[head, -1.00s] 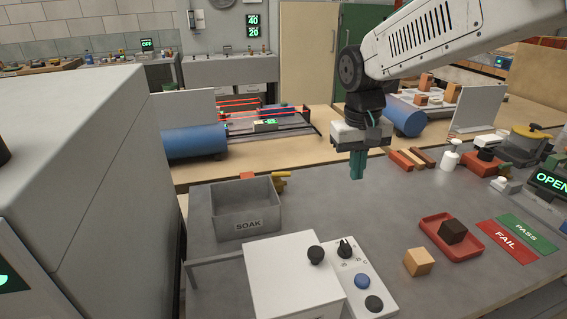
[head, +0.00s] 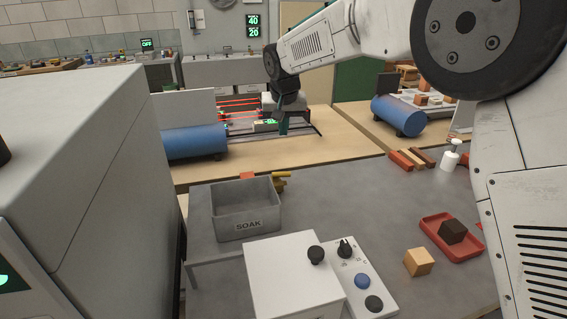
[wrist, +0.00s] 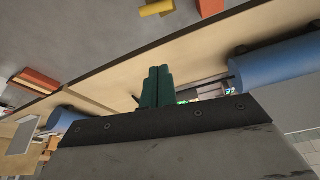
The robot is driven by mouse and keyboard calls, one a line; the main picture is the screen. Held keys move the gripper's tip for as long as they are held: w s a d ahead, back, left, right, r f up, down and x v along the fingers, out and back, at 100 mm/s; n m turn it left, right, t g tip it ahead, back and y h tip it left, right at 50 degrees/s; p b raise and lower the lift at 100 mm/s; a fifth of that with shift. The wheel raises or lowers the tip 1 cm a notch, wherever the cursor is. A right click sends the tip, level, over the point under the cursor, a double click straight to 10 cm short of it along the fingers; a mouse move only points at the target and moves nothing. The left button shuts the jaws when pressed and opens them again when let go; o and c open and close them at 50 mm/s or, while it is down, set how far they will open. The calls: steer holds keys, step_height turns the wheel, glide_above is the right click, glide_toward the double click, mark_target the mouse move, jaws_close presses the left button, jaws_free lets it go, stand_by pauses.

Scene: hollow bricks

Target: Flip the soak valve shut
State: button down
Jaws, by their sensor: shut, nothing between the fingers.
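The grey bin marked SOAK (head: 246,224) stands at the left end of the grey bench in the head view. A yellow lever-like piece (head: 282,175), which looks like the soak valve, shows just behind its back right corner; most of it is hidden by the bin. Its exact lever position cannot be told. A yellow piece (wrist: 157,8) also shows at the top edge of the wrist view. My gripper (head: 284,131) is shut and empty, its green fingers (wrist: 157,74) together. In the head view it appears above and beyond the bin's back right, apart from the yellow piece.
A white box (head: 290,270) with knobs stands in front of the bin. A red tray (head: 468,250) with a dark block and a tan block (head: 419,262) lie to the right. Behind are a wooden bench (head: 330,150) and a blue cylinder (head: 195,142). The bench middle is clear.

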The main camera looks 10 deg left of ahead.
glide_above(281, 176)
steer(key=w, duration=0.5)
step_height(281, 176, down, 9)
steer(key=s+f, duration=0.1)
steer(key=s, duration=0.1)
steer(key=s+f, duration=0.1)
steer(key=shift+d+f, duration=0.25)
steer(key=shift+f, duration=0.1)
